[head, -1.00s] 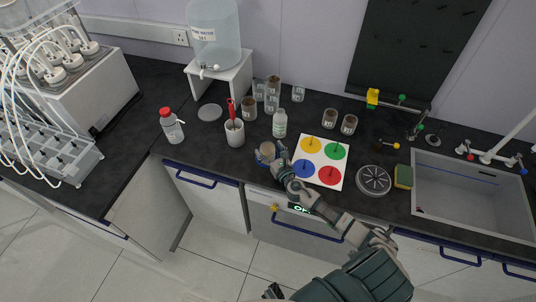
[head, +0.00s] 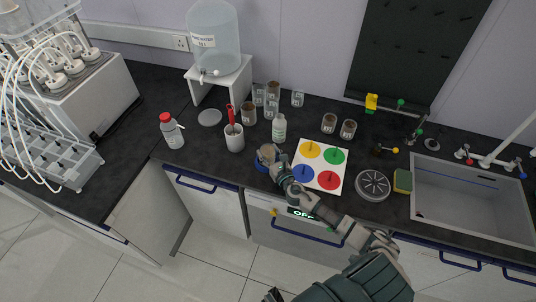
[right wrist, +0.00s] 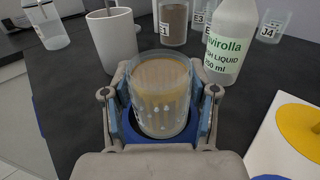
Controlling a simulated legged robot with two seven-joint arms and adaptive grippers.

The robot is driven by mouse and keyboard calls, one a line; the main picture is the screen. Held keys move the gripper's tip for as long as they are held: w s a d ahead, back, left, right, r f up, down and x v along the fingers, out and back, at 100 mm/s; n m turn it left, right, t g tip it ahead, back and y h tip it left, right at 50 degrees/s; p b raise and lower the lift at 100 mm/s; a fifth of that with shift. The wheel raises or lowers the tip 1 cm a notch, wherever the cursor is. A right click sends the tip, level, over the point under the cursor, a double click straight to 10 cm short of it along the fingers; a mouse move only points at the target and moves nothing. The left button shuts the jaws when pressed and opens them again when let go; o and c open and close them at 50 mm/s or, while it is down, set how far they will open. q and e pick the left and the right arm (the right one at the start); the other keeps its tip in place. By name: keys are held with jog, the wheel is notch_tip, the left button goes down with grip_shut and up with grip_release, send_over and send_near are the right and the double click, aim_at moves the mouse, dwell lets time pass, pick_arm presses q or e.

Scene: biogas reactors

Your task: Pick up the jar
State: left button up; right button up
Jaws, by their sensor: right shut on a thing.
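The jar (head: 265,151) is clear glass with light brown content. In the right wrist view the jar (right wrist: 160,85) stands upright between the two fingers of my right gripper (right wrist: 160,98). The gripper is shut on it, one finger on each side. In the head view my right gripper (head: 273,160) reaches the jar from the lower right. A round blue piece (head: 262,167) shows below the jar; whether the jar touches it I cannot tell.
A white cup (head: 234,139) with a red-handled tool and a wash liquid bottle (head: 279,128) stand just behind the jar. A board with coloured circles (head: 320,164) lies to the right. More jars (head: 249,113) stand further back.

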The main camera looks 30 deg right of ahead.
aim_at(268, 148)
notch_tip(268, 148, up, 3)
jog(key=shift+a+p, duration=0.1)
jog(key=shift+p, duration=0.45)
jog(key=s+a, duration=0.2)
jog(key=s, duration=1.3)
pick_arm(q)
notch_tip(268, 148, up, 13)
jog(key=s+a+p, duration=0.1)
jog(key=p, duration=1.1)
jog(key=shift+s+f, duration=0.15)
jog(key=shift+s, duration=0.05)
pick_arm(e)
notch_tip(268, 148, up, 13)
jog(key=shift+s, duration=0.45)
pick_arm(q)
jog(key=shift+a, duration=0.1)
pick_arm(e)
jog(key=shift+a, duration=0.1)
